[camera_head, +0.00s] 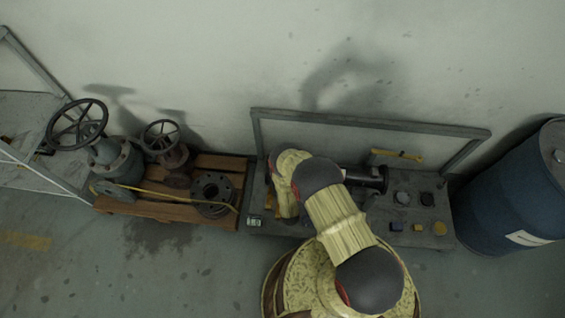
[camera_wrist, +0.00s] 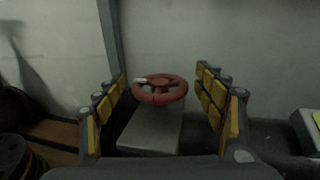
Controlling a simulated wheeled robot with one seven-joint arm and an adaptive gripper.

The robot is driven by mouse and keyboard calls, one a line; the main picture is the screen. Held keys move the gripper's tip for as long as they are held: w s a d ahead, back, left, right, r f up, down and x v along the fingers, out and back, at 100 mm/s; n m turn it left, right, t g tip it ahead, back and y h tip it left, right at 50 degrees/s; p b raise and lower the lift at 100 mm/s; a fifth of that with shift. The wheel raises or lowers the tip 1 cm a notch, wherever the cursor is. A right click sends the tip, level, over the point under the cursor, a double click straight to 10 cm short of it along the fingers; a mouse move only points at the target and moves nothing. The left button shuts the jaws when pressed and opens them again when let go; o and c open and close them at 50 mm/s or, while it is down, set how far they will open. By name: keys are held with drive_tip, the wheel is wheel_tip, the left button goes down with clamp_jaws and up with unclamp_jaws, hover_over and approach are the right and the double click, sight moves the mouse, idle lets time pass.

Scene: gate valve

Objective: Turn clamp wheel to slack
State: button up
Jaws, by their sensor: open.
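The clamp wheel (camera_wrist: 160,90) is a small red spoked handwheel above a grey block (camera_wrist: 150,135) in the wrist view. A pale mark shows at the left of its rim. My gripper (camera_wrist: 163,80) is open, with one yellow-padded finger on each side of the wheel in the picture. Gaps show between the wheel and both fingers, and nothing is held. I cannot tell the exact depth between fingertips and wheel. In the head view my arm hides the wheel and most of the gripper.
The grey bench (camera_head: 330,232) has a raised back rail (camera_head: 370,122). A yellow wrench (camera_head: 398,156), a dark cylinder (camera_head: 368,179) and several small blocks are at its right. A blue barrel (camera_head: 515,195) stands right.

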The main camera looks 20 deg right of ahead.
drive_tip(key=shift+s, duration=0.1)
drive_tip(key=s+a, duration=0.2)
drive_tip(key=s, duration=0.9)
drive_tip(key=shift+s, duration=0.35)
drive_tip(key=shift+c, duration=0.5)
